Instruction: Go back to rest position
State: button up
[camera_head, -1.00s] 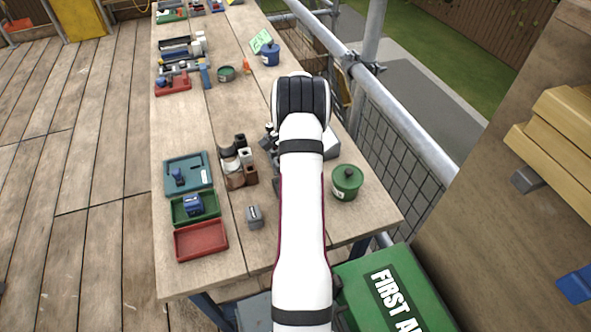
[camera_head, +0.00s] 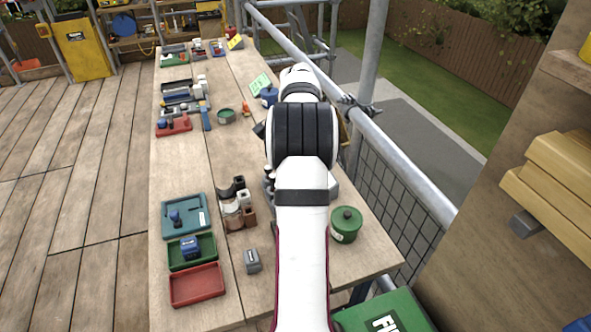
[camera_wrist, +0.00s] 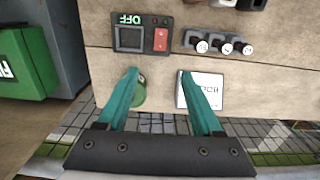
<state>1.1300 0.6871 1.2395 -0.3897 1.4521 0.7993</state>
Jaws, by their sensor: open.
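My gripper (camera_wrist: 159,73) shows in the wrist view with its two teal fingers spread wide apart. It is open, and nothing is between the fingertips. It hangs above the edge of the wooden workbench (camera_wrist: 240,85), with a green pot (camera_wrist: 139,97) by the left finger and a white labelled box (camera_wrist: 205,90) by the right finger. In the head view my own white arm reaches out along the workbench (camera_head: 225,180) and hides the gripper.
A device reading OFF with a red switch (camera_wrist: 160,39) and several knobs (camera_wrist: 219,46) are on the bench. In the head view, a green lidded pot (camera_head: 345,226), red tray (camera_head: 196,286) and scaffold rail (camera_head: 390,165) flank the arm. A green first aid box (camera_head: 385,313) is below.

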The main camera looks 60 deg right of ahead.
jog(key=w+a+r+n, duration=0.2)
jog(key=a+r+n, duration=0.1)
jog(key=a, duration=0.6)
jog(key=w+a+r+n, duration=0.2)
jog(key=w+a+n, duration=0.15)
jog(key=a, duration=0.45)
jog(key=w+a+r+n, duration=0.2)
jog(key=a+r+n, duration=0.1)
jog(key=a, duration=0.6)
jog(key=s+a+f+n, duration=0.2)
jog(key=s+a+n, duration=0.4)
jog(key=s+a, duration=0.2)
jog(key=s+a+f+n+y, duration=0.1)
jog(key=s+a+n, duration=0.5)
jog(key=a, duration=0.7)
jog(key=shift+s+f+y, duration=0.3)
jog(key=shift+s+f, duration=0.25)
jog(key=shift+s, duration=0.35)
